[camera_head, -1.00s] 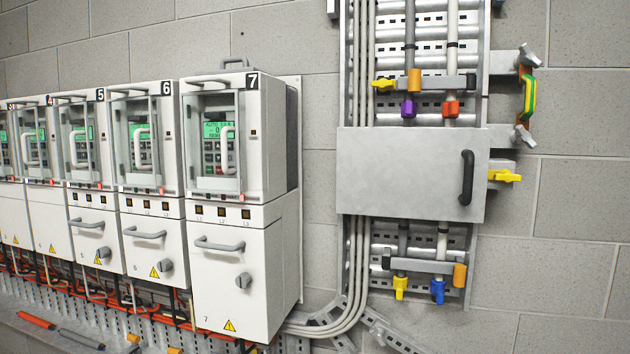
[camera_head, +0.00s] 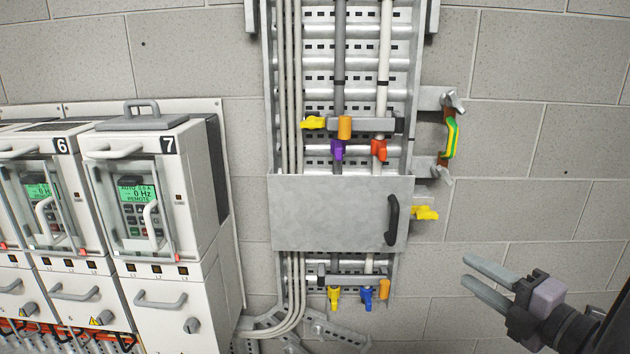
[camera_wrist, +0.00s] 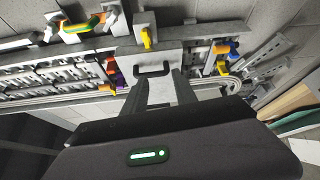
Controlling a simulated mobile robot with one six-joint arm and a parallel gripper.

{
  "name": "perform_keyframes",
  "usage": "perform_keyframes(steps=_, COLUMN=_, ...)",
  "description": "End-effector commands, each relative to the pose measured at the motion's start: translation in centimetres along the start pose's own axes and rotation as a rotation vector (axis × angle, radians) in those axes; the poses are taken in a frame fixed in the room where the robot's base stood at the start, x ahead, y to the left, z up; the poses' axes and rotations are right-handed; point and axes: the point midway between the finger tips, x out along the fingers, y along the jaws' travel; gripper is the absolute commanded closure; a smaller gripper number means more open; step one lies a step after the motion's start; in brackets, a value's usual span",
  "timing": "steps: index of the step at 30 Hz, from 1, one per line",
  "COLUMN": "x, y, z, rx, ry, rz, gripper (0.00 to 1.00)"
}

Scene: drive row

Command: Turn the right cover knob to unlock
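A flat grey metal cover (camera_head: 325,215) with a black handle (camera_head: 392,220) at its right sits across the vertical cable tray. A yellow knob (camera_head: 427,213) sticks out just beyond the cover's right edge. In the wrist view the cover (camera_wrist: 165,56), its handle (camera_wrist: 153,69) and the yellow knob (camera_wrist: 147,38) show ahead of my fingers. My gripper (camera_head: 466,270) is open and empty, below and right of the yellow knob, in front of the wall. Its fingers (camera_wrist: 159,82) also show apart in the wrist view, touching nothing. The knob's lock state cannot be told.
Above the cover, a clamp bar carries yellow (camera_head: 313,122), orange, purple and red pieces; another below has yellow (camera_head: 334,298), blue and orange ones. A green-yellow strap (camera_head: 452,138) juts out at upper right. Drive cabinets (camera_head: 160,240) stand left.

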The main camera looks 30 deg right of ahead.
Motion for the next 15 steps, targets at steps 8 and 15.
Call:
perform_keyframes(steps=8, x=-0.2, y=1.7, z=3.6, rx=0.127, ry=-0.1, rz=0.056, gripper=0.66)
perform_keyframes(steps=15, x=7.1, y=2.1, z=4.2, rx=0.125, ry=-0.096, rz=0.053, gripper=0.66)
